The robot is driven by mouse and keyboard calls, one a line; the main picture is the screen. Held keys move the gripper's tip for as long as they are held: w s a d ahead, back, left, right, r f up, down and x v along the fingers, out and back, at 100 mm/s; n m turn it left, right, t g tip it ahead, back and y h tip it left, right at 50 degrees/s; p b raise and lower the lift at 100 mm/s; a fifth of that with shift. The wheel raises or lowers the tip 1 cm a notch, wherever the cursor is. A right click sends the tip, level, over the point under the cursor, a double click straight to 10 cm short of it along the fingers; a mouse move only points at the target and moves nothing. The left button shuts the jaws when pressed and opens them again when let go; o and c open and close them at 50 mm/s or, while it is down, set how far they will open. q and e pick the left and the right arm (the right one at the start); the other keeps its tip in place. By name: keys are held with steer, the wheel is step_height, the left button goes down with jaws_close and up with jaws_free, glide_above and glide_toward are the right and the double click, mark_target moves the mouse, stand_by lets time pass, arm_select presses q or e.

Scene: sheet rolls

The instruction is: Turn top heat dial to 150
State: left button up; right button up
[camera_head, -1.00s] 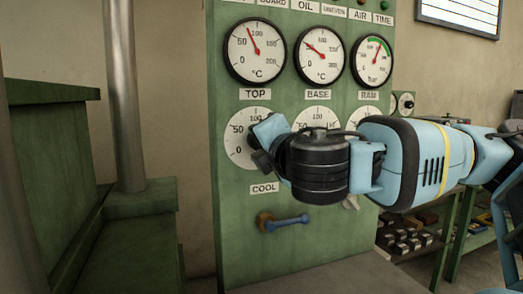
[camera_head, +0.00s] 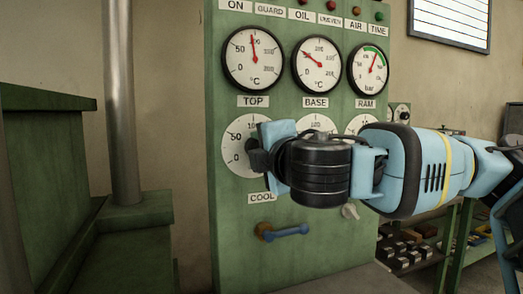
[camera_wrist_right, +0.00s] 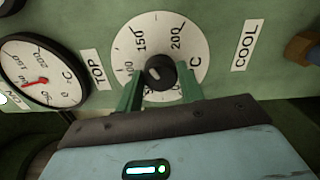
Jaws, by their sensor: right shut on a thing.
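The top heat dial is a white numbered disc (camera_head: 237,150) below the TOP label, with COOL below it. In the right wrist view, the dial face (camera_wrist_right: 185,50) carries a black knob (camera_wrist_right: 161,72) with a small white mark on its left side; the exact setting is hard to read. My right gripper (camera_wrist_right: 160,88) has its two green-looking fingers on either side of the knob and is shut on it. In the head view my right gripper (camera_head: 259,158) covers the knob. The TOP gauge (camera_head: 253,55) has its red needle near 100. My left gripper is out of view.
The BASE (camera_head: 318,64) and RAM (camera_head: 368,70) gauges sit to the right on the green panel (camera_head: 225,235). A blue-handled lever (camera_head: 285,231) sticks out below COOL. A metal post (camera_head: 121,110) stands left. Shelves with small blocks (camera_head: 405,250) are at right.

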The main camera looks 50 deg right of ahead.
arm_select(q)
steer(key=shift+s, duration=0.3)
arm_select(e)
steer(key=o, duration=1)
arm_select(q)
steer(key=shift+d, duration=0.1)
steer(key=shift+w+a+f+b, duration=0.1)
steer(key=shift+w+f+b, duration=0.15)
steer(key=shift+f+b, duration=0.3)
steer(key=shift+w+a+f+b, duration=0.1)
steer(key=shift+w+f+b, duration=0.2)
steer(key=shift+b, duration=0.4)
arm_select(e)
steer(key=v, duration=0.8)
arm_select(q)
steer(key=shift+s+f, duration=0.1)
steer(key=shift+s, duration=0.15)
arm_select(e)
steer(key=shift+w, duration=0.1)
